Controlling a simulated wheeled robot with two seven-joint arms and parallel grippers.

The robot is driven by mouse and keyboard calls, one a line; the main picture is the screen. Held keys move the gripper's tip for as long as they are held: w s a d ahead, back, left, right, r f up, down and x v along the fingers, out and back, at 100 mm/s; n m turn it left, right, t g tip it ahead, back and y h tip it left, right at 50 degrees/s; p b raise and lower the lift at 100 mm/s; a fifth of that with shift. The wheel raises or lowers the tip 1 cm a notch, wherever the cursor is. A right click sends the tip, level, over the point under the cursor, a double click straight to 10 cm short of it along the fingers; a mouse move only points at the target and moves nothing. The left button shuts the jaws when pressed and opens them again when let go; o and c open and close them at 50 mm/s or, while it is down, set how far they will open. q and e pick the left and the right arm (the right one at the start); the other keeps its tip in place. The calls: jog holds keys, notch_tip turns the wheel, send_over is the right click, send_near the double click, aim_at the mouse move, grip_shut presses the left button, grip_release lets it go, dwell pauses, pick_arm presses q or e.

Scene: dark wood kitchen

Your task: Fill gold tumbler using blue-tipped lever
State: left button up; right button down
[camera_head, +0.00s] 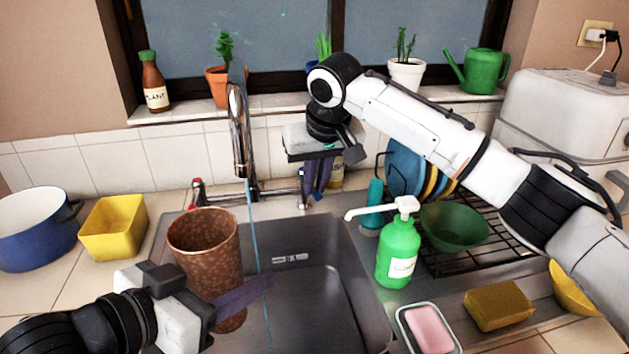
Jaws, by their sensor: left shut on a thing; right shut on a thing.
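The gold-brown speckled tumbler (207,252) is held upright over the left part of the sink. My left gripper (238,294) is shut on it, with one purple finger across its lower front. The faucet (238,130) stands behind, and a thin stream of water (252,220) falls from it, just right of the tumbler's rim in the picture. My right gripper (318,180) is shut at the blue-tipped lever (302,190) right of the faucet; its fingers partly hide the lever. The red-tipped lever (197,188) is left of the faucet.
The sink basin (310,285) is otherwise clear. A green soap bottle (398,250), a pink soap dish (430,328) and a dish rack (490,250) stand right. A yellow container (113,228) and blue pot (38,232) stand left. Plants line the sill.

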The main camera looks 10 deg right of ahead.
jog(key=shift+w+d+r+n+g+y, duration=0.15)
jog(key=shift+w+d+n+y, duration=0.25)
jog(key=shift+d+n, duration=0.65)
jog(key=shift+w+d+f+n+g+y, duration=0.15)
jog(key=shift+w+d+n+y, duration=0.4)
jog(key=shift+n, duration=0.85)
jog(key=shift+w+d+r+n+g+y, duration=0.1)
jog(key=shift+w+d+n+g+y, duration=0.2)
jog(key=shift+d+n, duration=0.8)
jog(key=shift+s+a, duration=0.1)
jog(key=shift+a, duration=0.05)
jog(key=c, duration=1.8)
grip_release()
jog(key=v, duration=1.2)
jog(key=shift+s, duration=0.1)
